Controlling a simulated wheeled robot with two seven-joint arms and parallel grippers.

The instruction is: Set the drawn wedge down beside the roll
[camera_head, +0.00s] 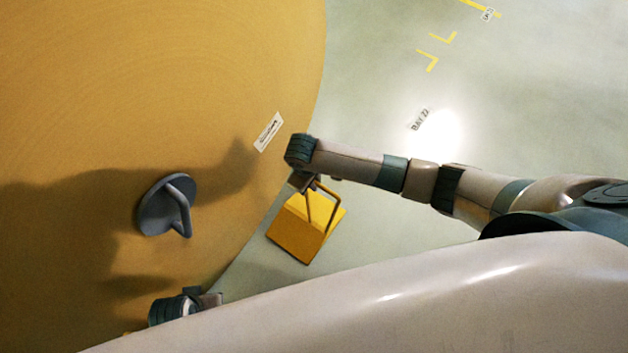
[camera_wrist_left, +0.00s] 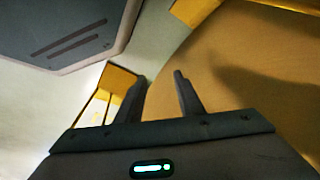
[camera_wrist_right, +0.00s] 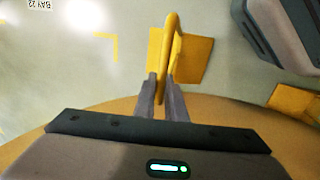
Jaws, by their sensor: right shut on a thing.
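The large brown kraft roll (camera_head: 90,100) fills the left of the head view. A yellow wedge (camera_head: 299,232) with a bar handle is just right of its curved edge, over the pale floor. My right gripper (camera_head: 303,183) is shut on the handle; the wedge also shows in the right wrist view (camera_wrist_right: 190,62). I cannot tell whether the wedge touches the floor. My left gripper (camera_head: 212,299) is low beside the roll, partly hidden by my arm. Its fingers (camera_wrist_left: 161,78) stand apart and empty in the left wrist view.
A grey disc with a handle (camera_head: 165,205) is on the roll's end face, near a white label (camera_head: 268,132). Another yellow piece (camera_wrist_right: 292,100) lies by the roll in the right wrist view. The floor (camera_head: 380,110) with yellow marks is clear at upper right.

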